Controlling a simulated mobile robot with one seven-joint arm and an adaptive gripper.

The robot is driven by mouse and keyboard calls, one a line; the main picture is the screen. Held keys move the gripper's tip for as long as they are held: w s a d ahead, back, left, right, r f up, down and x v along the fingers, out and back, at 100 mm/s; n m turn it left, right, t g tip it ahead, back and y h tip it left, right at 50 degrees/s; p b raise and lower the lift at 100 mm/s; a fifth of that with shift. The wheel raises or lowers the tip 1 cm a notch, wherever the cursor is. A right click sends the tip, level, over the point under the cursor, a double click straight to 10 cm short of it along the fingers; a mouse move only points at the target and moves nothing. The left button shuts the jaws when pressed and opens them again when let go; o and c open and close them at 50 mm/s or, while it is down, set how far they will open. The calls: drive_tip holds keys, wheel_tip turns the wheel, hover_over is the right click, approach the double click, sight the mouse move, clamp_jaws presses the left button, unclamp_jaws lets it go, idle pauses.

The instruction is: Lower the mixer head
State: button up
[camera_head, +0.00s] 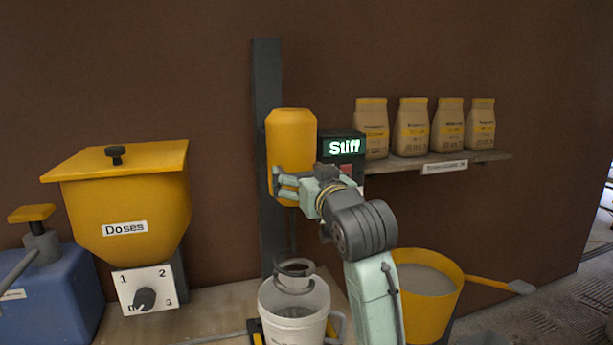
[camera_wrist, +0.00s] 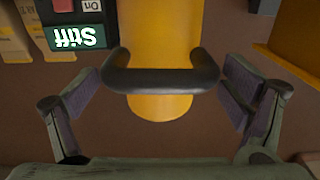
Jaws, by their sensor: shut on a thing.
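The yellow mixer head (camera_head: 292,138) is on a dark upright column (camera_head: 267,90), above a white bucket (camera_head: 270,318). A dark spiral paddle (camera_head: 293,266) shows below it at the bucket's mouth; its depth inside is hard to tell. My gripper (camera_head: 284,188) is at the lower front of the head. In the wrist view, the dark handle bar (camera_wrist: 163,81) of the head lies crosswise between the fingers of my gripper (camera_wrist: 165,92), and I am shut on it. The finger contact is not clearly seen. The arm hides part of the head's lower right side.
A display box (camera_head: 341,148) reading "Stiff" is right of the head. Several bags (camera_head: 412,128) stand on a shelf (camera_head: 490,156). A yellow "Doses" hopper (camera_head: 128,200) with a dial (camera_head: 146,299) stands left. A yellow bucket (camera_head: 430,290) with grey contents is right of my arm.

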wheel_tip(320, 180, down, 19)
drive_tip(key=b, duration=1.2)
drive_tip(key=shift+f, duration=0.15)
drive_tip(key=o, duration=1.4)
drive_tip(key=shift+c, duration=0.2)
drive_tip(key=v, duration=1.2)
